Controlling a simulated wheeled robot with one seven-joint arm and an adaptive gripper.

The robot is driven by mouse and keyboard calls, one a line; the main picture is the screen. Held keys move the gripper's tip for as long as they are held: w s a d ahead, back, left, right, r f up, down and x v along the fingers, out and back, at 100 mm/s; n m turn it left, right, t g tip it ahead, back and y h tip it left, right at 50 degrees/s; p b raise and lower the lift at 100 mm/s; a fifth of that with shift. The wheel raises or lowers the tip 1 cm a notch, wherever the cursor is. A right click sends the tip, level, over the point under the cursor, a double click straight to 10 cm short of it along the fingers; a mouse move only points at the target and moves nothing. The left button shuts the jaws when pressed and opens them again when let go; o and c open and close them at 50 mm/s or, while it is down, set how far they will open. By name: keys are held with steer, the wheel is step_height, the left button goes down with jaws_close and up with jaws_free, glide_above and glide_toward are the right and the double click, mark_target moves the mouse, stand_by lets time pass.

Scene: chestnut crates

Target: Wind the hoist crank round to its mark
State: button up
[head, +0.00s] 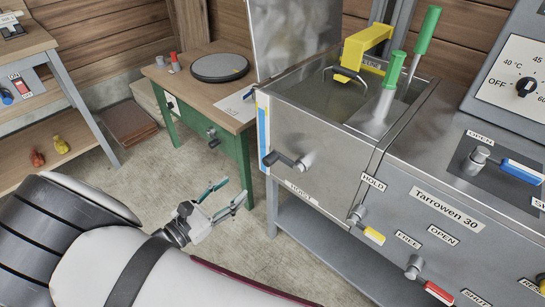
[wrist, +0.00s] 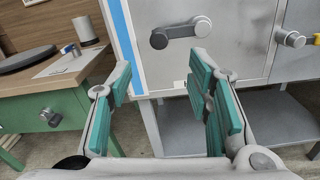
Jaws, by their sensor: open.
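The hoist crank (head: 284,161) is on the front of the steel machine, at the upper left, above a label that reads HOIST. It has a dark end on the left and a pale round end on the right, with its arm lying nearly level. It also shows in the wrist view (wrist: 181,32) at top centre. My gripper (head: 228,196) is open and empty, in front of the machine, lower and to the left of the crank. In the wrist view its green-padded fingers (wrist: 160,75) are apart, below the crank and not touching it. I cannot make out the crank's mark.
A green table (head: 228,118) with a round dark plate stands left of the machine. The hold lever (head: 372,233) and the red-handled lever (head: 438,292) stick out farther right. A yellow hook frame (head: 366,48) and green handles rise above the tank. Open floor lies below my gripper.

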mark_target(265, 163)
steer(key=b+x, duration=0.2)
steer(key=x, duration=1.1)
steer(key=shift+w+d, duration=0.15)
steer(key=shift+w, duration=0.2)
steer(key=shift+f, duration=0.1)
jaws_close()
